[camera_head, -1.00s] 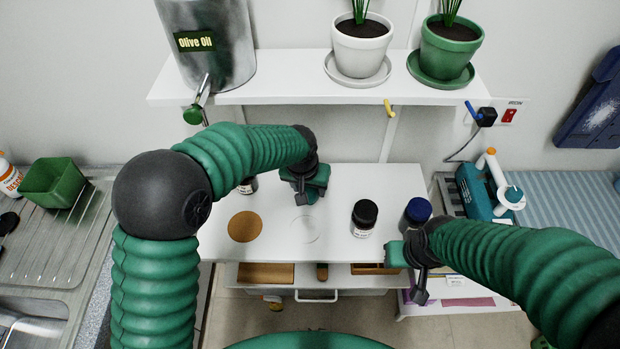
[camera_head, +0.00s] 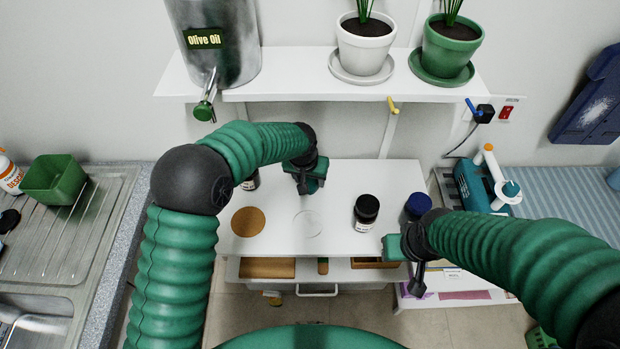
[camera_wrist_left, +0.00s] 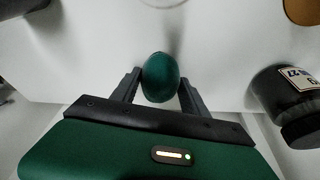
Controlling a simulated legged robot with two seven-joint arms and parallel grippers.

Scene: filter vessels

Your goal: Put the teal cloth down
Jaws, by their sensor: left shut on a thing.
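My left gripper (camera_head: 303,189) is low over the back of the white table, behind the faint ring outline (camera_head: 307,224). In the left wrist view its fingers (camera_wrist_left: 160,88) are shut on a smooth, rounded dark teal bundle, the teal cloth (camera_wrist_left: 160,75). Its weave does not show, and I cannot tell whether it touches the table. In the head view the cloth is hidden by the gripper. My right gripper (camera_head: 419,278) hangs by the table's front right corner; its jaw state is unclear.
A black-lidded jar (camera_head: 366,211) and a blue-lidded jar (camera_head: 417,206) stand on the right of the table. A brown disc (camera_head: 248,222) lies at left. Another labelled jar (camera_wrist_left: 290,100) is beside the left gripper. A shelf (camera_head: 300,89) overhangs behind.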

